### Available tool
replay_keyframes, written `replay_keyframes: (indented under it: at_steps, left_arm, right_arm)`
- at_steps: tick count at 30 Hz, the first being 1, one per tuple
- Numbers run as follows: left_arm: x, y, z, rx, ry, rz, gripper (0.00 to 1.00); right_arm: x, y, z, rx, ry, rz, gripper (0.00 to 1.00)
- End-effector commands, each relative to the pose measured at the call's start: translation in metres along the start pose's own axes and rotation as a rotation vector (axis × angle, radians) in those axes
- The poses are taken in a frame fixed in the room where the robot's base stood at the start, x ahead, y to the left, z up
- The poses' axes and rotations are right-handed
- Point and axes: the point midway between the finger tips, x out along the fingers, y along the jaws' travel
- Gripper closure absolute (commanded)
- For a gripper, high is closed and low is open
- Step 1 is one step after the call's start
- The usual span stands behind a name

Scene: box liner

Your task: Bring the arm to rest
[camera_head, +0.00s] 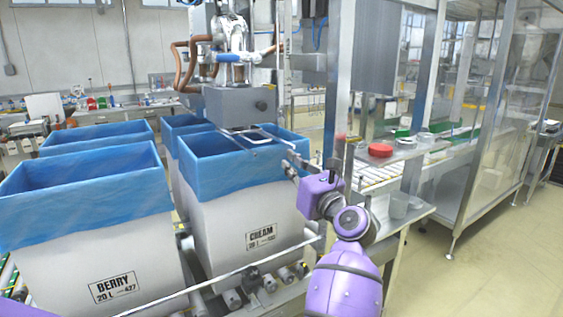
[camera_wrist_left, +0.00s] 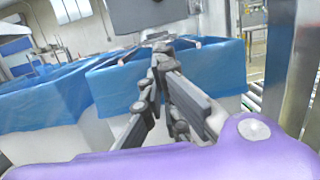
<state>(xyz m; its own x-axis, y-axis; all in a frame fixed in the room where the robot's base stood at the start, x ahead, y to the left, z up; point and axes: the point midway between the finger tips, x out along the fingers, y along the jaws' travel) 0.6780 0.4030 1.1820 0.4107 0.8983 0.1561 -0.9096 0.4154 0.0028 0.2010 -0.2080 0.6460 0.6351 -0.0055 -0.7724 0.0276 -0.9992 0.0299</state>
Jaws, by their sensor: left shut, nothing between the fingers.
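My left arm is purple and comes up from the bottom middle in the head view. Its grey gripper (camera_head: 291,163) is shut and empty, just at the right side of the CREAM box's blue liner. The wrist view shows the gripper's fingers (camera_wrist_left: 160,52) close together in front of a blue-lined box (camera_wrist_left: 112,88). I cannot tell whether the fingers touch the liner. The CREAM box (camera_head: 248,213) is white and stands upright, with the blue liner (camera_head: 215,172) folded over its rim. My right gripper is not in view.
A white BERRY box (camera_head: 85,250) with a blue liner stands to the left, with more lined boxes behind. A grey machine head (camera_head: 238,106) hangs over the CREAM box. A steel post (camera_head: 343,70) and a bench with a red lid (camera_head: 380,150) stand right. The floor at right is clear.

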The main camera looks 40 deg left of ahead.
Motion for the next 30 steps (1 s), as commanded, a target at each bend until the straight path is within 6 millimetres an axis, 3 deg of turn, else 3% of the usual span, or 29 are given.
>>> replay_keyframes:
  at_steps: [4, 14, 20, 24, 27, 30]
  left_arm:
    - [-0.014, 0.0, -0.001, -0.001, 0.001, 0.0, 1.0]
    - [-0.017, -0.005, 0.007, 0.051, -0.024, -0.019, 1.0]
    - [-0.03, -0.025, 0.067, 0.297, -0.263, -0.072, 1.0]
    - [-0.061, -0.046, 0.102, 0.59, -0.511, -0.1, 1.0]
    - [-0.091, -0.063, 0.1, 0.847, -0.688, -0.123, 1.0]
    - [-0.122, -0.078, 0.079, 1.098, -0.847, -0.152, 1.0]
  right_arm:
    - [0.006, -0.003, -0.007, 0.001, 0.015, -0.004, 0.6]
    - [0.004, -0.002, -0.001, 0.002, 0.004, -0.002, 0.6]
    - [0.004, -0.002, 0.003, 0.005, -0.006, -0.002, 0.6]
    - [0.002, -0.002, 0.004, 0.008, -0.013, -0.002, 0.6]
    - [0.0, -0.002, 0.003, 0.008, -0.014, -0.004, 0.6]
    - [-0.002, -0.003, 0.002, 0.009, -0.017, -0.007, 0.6]
